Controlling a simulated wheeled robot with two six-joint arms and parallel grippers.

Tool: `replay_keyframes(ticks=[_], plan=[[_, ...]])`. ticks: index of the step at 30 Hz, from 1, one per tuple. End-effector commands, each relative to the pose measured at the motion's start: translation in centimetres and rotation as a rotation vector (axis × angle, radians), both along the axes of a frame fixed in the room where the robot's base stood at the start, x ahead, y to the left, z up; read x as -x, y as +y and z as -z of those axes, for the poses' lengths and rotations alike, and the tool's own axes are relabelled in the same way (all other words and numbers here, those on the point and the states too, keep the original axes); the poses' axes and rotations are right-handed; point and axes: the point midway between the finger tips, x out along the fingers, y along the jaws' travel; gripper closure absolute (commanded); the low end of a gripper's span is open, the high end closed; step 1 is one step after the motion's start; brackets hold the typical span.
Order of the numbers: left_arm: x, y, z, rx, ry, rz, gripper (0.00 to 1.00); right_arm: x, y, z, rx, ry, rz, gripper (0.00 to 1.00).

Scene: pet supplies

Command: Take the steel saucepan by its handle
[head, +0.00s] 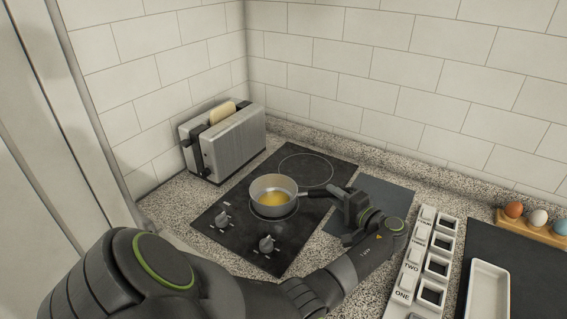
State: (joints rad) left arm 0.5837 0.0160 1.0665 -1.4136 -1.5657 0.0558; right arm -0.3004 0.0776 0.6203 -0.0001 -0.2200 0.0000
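The steel saucepan (258,194) stands upright on the front burner of the black hob, with something yellow in its bottom. Its dark handle (312,193) points right. My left gripper (333,191) is at the outer end of the handle, with its fingers pointing toward the pan. The fingers are small and dark against the dark handle and hob, so I cannot tell whether they are closed on it. My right gripper is not in view.
The black hob (237,247) has two knobs at its front. A toaster (234,145) with bread stands behind left. A dark grey mat (388,192) lies right of the hob. Further right are a labelled white rack (411,268), a white tray (488,291) and eggs in a holder (525,222).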

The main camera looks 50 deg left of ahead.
Motion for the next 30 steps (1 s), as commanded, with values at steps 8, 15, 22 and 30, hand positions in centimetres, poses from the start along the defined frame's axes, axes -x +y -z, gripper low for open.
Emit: replay_keyframes(ticks=[8,15,22,30], plan=[[0.0,0.0,0.0,0.001,0.001,0.0,1.0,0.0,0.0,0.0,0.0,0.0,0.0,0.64],[0.0,0.0,-0.2,-0.004,-0.001,0.0,1.0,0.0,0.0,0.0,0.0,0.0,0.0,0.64],[-0.1,0.0,-1.4,-0.004,-0.005,0.0,1.0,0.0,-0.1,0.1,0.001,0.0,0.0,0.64],[-0.1,0.0,-5.9,-0.004,-0.008,0.0,1.0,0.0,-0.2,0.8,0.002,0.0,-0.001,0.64]])
